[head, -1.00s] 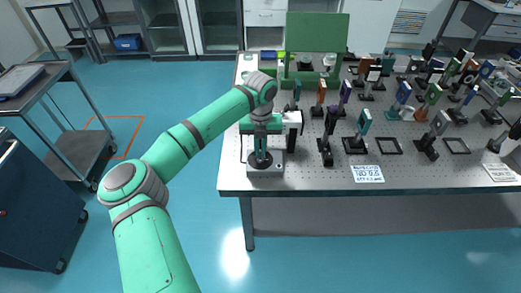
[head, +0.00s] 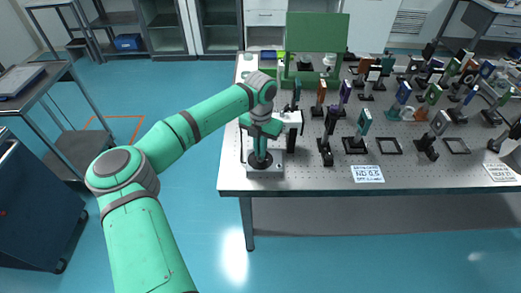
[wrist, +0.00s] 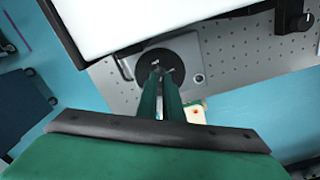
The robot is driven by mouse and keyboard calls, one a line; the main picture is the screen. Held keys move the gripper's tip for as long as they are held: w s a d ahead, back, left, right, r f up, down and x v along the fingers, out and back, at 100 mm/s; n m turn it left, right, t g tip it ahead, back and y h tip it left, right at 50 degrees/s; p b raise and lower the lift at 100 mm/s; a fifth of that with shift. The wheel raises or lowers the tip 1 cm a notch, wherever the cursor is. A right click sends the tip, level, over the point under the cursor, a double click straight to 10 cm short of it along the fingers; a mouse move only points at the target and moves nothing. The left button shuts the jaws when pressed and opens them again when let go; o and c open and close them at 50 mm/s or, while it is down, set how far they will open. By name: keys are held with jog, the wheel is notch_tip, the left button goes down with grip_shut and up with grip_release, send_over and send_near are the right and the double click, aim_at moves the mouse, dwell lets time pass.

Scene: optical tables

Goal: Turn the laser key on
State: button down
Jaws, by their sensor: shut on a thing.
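My gripper (wrist: 160,72) points down at the near left corner of the optical table, and its two green fingers are close together. They are shut on a small key, mostly hidden between the fingertips, at the middle of a round black disc (wrist: 183,52). The disc sits on a silver plate (wrist: 207,80). In the head view my gripper (head: 260,158) stands over the same disc (head: 268,163). The white laser box (wrist: 95,22) is right beside it and hides part of the disc's surroundings. Which way the key points cannot be told.
A pale block with a red spot (wrist: 194,114) shows beside the fingers. Several optic mounts stand to the right on the perforated table (head: 300,180), and a green panel (head: 317,32) stands behind.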

jog(key=m, duration=0.6)
jog(key=shift+m, duration=0.3)
jog(key=m, duration=0.6)
jog(key=shift+d, duration=0.1)
dwell(0.3)
jog(key=c, duration=1.9)
grip_release()
notch_tip(320, 180, up, 11)
jog(key=shift+f, duration=0.1)
